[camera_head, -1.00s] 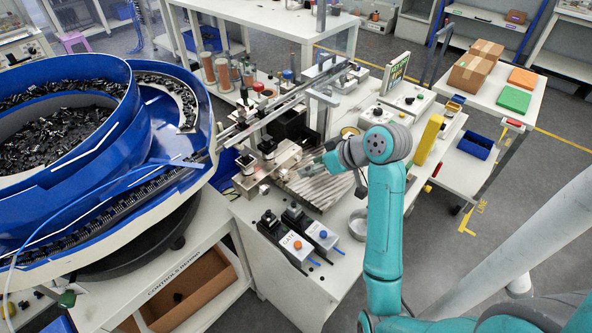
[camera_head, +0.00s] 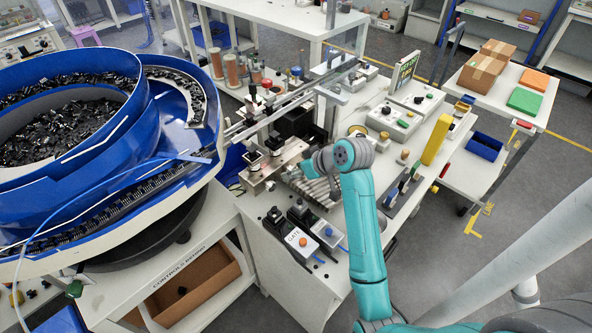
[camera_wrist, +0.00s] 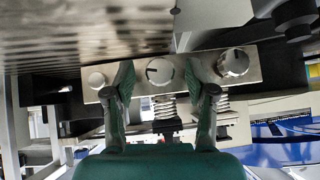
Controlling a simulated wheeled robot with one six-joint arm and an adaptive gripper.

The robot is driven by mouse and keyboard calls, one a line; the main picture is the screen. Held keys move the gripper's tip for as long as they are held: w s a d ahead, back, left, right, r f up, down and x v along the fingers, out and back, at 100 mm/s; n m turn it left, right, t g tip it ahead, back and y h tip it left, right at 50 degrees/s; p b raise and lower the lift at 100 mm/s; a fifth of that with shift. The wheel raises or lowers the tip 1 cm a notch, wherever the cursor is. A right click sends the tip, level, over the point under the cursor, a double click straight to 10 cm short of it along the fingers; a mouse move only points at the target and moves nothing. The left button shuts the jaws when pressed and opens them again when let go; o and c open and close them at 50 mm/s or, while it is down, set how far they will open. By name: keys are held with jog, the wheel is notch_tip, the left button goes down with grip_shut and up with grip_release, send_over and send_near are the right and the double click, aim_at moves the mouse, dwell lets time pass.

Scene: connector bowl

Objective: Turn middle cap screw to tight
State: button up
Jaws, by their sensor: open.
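In the wrist view, a pale metal bar (camera_wrist: 195,72) carries three round silver cap screws in a row. The middle cap screw (camera_wrist: 160,70) has a dark mark across its face. The left cap screw (camera_wrist: 96,79) looks smaller, and the right cap screw (camera_wrist: 233,63) shows a dark mark too. My gripper (camera_wrist: 158,68) is open, with one green finger on each side of the middle cap screw in the picture. I cannot tell whether the fingers touch it. Springs show below the bar. In the head view my wrist mostly hides the gripper.
A ribbed metal plate (camera_wrist: 70,35) fills the upper left of the wrist view. In the head view the blue bowl feeder (camera_head: 165,150) stands at left, and the GATE box (camera_head: 297,241) sits at the bench front. A yellow block (camera_head: 437,139) stands at right.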

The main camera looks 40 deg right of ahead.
grip_shut()
jog(key=shift+d+m+y, duration=0.2)
jog(key=shift+m+y, duration=0.2)
jog(key=shift+y, duration=0.3)
jog(key=shift+m+y, duration=0.3)
jog(key=shift+y, duration=0.3)
grip_release()
jog(key=v, duration=1.2)
